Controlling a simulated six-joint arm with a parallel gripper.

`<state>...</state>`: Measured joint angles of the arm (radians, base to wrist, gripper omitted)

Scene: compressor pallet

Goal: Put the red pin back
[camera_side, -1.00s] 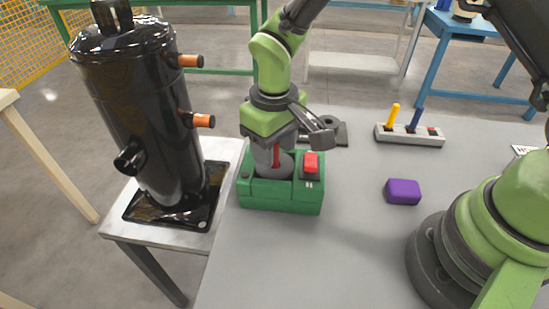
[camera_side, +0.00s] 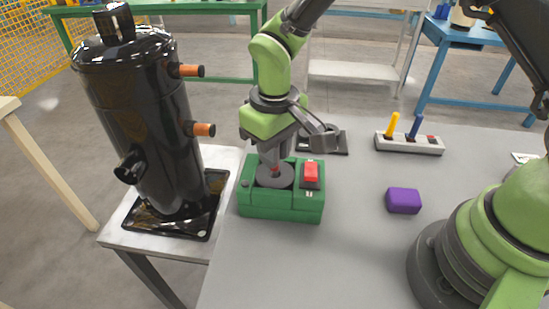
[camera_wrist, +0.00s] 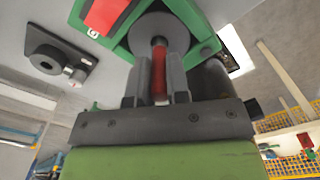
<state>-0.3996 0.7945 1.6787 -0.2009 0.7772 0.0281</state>
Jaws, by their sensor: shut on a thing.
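My gripper (camera_side: 273,168) is shut on the red pin (camera_wrist: 159,75), above the green box (camera_side: 280,208). The pin's red body shows between the two fingers in the wrist view, with a dark end towards the grey disc (camera_wrist: 158,27) on the box. I cannot tell whether that end touches the disc. In the side view the fingers hide most of the pin. The white rack (camera_side: 408,149) stands at the back right, holding a yellow pin (camera_side: 392,124) and a blue pin (camera_side: 416,127). Its right end has a red mark and no pin standing there.
A red switch (camera_side: 311,172) sits on the box, right of the disc. A black compressor (camera_side: 140,120) stands on a tray at the left. A dark plate with a round part (camera_side: 325,142) lies behind the box. A purple block (camera_side: 403,201) lies on the clear grey table.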

